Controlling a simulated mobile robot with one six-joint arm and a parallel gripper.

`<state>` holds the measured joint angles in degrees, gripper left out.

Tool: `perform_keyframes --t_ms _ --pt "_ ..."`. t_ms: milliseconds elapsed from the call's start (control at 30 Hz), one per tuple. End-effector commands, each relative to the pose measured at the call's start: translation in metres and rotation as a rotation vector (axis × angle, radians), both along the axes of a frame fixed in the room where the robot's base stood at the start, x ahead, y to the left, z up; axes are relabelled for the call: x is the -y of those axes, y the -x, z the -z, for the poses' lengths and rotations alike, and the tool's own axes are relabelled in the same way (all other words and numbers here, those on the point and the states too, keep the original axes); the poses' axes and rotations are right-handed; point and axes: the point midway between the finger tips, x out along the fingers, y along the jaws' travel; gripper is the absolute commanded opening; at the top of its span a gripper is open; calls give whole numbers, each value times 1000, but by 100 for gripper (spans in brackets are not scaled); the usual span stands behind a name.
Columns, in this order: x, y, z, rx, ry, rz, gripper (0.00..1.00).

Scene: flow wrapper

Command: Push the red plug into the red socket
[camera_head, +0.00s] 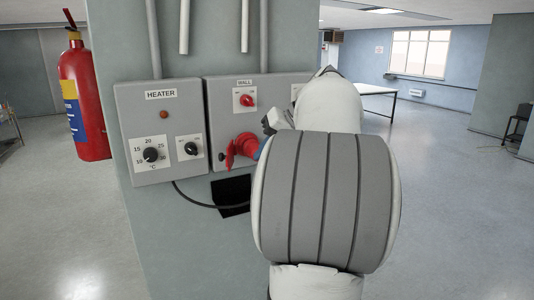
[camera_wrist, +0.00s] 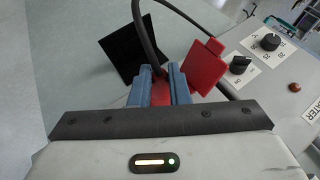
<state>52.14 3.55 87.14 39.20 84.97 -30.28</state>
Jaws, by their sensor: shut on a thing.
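My gripper (camera_wrist: 160,85) is shut on the red plug (camera_wrist: 161,93), which shows between its blue fingers in the wrist view. A black cable rises from the plug. The red socket (camera_head: 246,141) is on the front of the grey WALL box in the head view, with its red lid (camera_head: 230,153) swung out to the left. The lid also shows in the wrist view (camera_wrist: 207,66), just right of the fingers. In the head view my arm hides the plug and most of the gripper beside the socket. I cannot tell whether the plug touches the socket.
The grey HEATER box (camera_head: 135,120) with its dials stands left of the WALL box (camera_head: 220,100). The black cable (camera_head: 200,204) loops below them, near a black panel (camera_head: 232,192). A fire extinguisher (camera_head: 85,100) hangs at the left. The floor around is clear.

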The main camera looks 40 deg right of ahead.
Motion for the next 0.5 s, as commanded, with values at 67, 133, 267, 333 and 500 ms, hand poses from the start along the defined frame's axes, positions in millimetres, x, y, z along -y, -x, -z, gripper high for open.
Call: perform_keyframes --t_ms 67,133,267,333,500 --pt "0 -1 0 0 0 0 0" --pt "1 -3 -1 0 1 -1 0" --pt "1 -5 -1 1 1 0 0" --pt "2 -6 -1 1 1 0 0" --pt "2 -7 0 1 1 0 24"
